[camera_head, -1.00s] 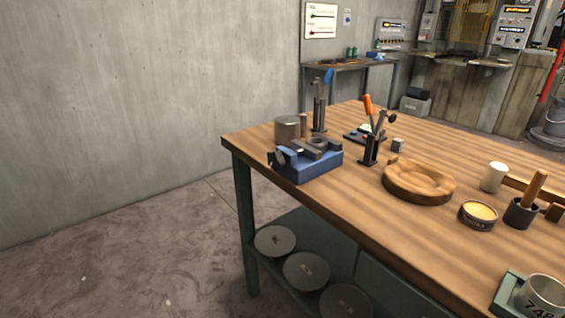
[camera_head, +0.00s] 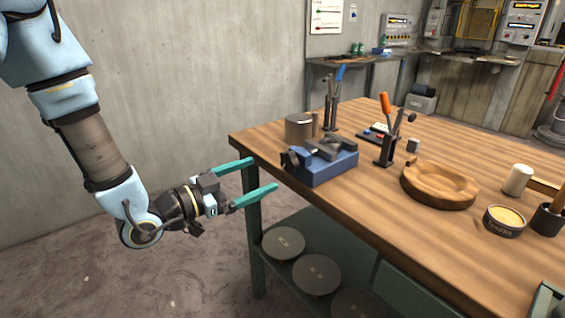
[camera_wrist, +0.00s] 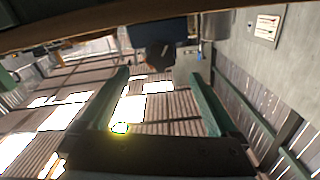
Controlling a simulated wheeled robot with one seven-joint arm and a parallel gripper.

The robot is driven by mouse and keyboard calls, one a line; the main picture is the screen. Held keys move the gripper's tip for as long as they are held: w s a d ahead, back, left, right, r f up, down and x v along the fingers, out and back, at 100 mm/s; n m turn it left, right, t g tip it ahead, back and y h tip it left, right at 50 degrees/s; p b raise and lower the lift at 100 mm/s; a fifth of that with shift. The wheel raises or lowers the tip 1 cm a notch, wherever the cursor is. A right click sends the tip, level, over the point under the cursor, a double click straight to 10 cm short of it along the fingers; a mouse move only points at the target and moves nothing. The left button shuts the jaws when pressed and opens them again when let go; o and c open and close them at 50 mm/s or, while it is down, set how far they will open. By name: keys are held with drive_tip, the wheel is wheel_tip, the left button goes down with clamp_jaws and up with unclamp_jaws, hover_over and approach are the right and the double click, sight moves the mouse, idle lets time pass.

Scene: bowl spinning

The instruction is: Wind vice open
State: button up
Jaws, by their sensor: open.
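The blue vice (camera_head: 325,168) is on the workbench's near left corner, with grey jaws on top. A dark handle (camera_head: 290,160) is at its left end, facing my arm. My gripper (camera_head: 262,174) has two long teal fingers spread apart, with nothing between them. It is left of the vice, by the bench's left edge, and apart from the handle. In the wrist view, the vice (camera_wrist: 148,35) is at the top, with its dark handle (camera_wrist: 159,55) beyond and between the open fingers (camera_wrist: 160,100). The jaw gap is hard to make out.
A metal cylinder (camera_head: 298,127) stands close behind the vice. Toggle clamps with blue (camera_head: 341,72) and orange (camera_head: 385,102) handles stand behind and to the right. A wooden bowl (camera_head: 440,185) is farther right. Floor left of the bench (camera_head: 340,205) is clear.

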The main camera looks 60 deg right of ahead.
sight(286, 163)
drive_tip(key=p+x, duration=0.2)
drive_tip(key=x, duration=0.5)
drive_tip(key=shift+d, duration=0.25)
drive_tip(key=shift+c, duration=0.2)
drive_tip(key=c, duration=1.3)
